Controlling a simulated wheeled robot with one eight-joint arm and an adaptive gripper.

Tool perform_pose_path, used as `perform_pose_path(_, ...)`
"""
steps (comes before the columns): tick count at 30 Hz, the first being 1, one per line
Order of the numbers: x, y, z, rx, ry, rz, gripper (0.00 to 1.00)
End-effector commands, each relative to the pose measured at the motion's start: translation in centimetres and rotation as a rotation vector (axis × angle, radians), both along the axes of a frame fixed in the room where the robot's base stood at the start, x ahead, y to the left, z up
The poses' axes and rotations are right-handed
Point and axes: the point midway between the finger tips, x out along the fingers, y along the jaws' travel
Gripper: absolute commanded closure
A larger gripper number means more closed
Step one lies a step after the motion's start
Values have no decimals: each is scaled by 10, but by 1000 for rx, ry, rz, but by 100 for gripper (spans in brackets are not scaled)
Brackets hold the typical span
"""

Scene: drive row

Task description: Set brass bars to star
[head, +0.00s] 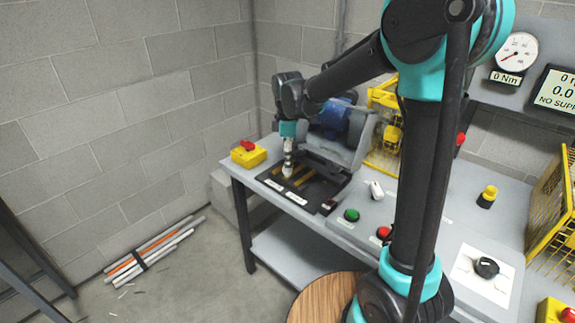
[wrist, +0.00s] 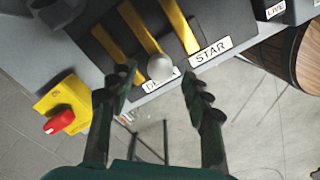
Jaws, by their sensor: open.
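Brass bars (wrist: 138,25) lie side by side on a dark panel in the wrist view; a small part of the bars (head: 305,179) also shows in the head view. A pale round knob (wrist: 160,67) stands at the panel's front edge. It partly covers one label that seems to read DELTA; the STAR label (wrist: 210,52) is to its right. My gripper (wrist: 158,84) is open, with one finger on each side of the knob and nothing visibly held. Whether the fingers touch the knob is unclear. In the head view my gripper (head: 288,170) points down over the panel.
A yellow box with a red switch (head: 248,154) stands left of the panel, a blue motor (head: 338,115) behind it. A round wooden top (head: 320,300) stands before the bench. A display (head: 555,92) reads NO SUPPLY.

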Motion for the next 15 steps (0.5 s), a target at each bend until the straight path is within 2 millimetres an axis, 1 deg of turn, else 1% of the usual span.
perform_pose_path(1, 1, 0, -7, 0, 0, 0, 51)
perform_pose_path(6, 0, 0, -21, 0, 0, 0, 51)
perform_pose_path(10, 0, 0, -25, 0, 0, 0, 51)
perform_pose_path(15, 0, 0, -25, 0, 0, 0, 51)
